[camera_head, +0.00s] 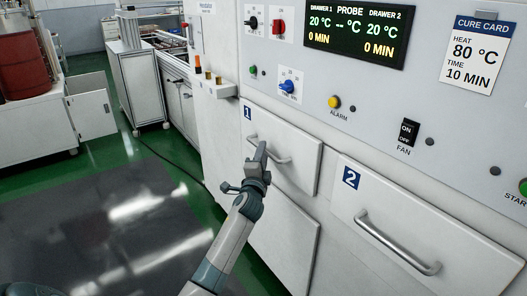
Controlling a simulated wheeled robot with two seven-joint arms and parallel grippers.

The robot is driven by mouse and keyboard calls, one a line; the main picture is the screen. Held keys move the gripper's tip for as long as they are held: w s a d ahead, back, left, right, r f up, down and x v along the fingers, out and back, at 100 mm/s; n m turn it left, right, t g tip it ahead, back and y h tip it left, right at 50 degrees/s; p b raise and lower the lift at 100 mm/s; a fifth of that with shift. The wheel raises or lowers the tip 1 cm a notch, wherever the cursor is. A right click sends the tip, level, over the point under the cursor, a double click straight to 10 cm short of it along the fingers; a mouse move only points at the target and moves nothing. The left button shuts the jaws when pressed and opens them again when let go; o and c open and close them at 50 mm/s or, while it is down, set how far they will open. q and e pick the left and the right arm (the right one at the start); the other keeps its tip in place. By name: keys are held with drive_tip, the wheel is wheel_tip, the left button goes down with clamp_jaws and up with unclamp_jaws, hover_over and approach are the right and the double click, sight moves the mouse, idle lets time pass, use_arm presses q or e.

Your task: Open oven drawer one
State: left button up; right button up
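Oven drawer one (301,147) is a white front panel marked with a blue "1" label (248,113), and it looks flush with the oven face. Its bar handle (282,160) runs slantwise across the panel. My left gripper (261,152) is at the left-middle part of this handle, its fingers overlapping the bar in the picture. The fingers hide part of the handle, and I cannot tell whether they are closed on it or touch it. My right gripper is not in view.
Drawer two (450,238), with a metal handle (395,247), is shut at the right. Above are the display (355,32), knobs, a fan switch (408,132) and a cure card (478,52). A dark mat (110,235) covers open floor at the left. A white cabinet (140,88) stands behind.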

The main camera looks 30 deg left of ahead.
use_arm(q)
drive_tip(key=shift+x, duration=0.95)
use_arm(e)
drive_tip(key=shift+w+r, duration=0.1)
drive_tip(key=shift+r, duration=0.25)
use_arm(q)
drive_tip(key=shift+c, duration=0.9)
clamp_jaws()
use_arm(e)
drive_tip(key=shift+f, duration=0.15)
use_arm(q)
drive_tip(key=shift+s, duration=0.1)
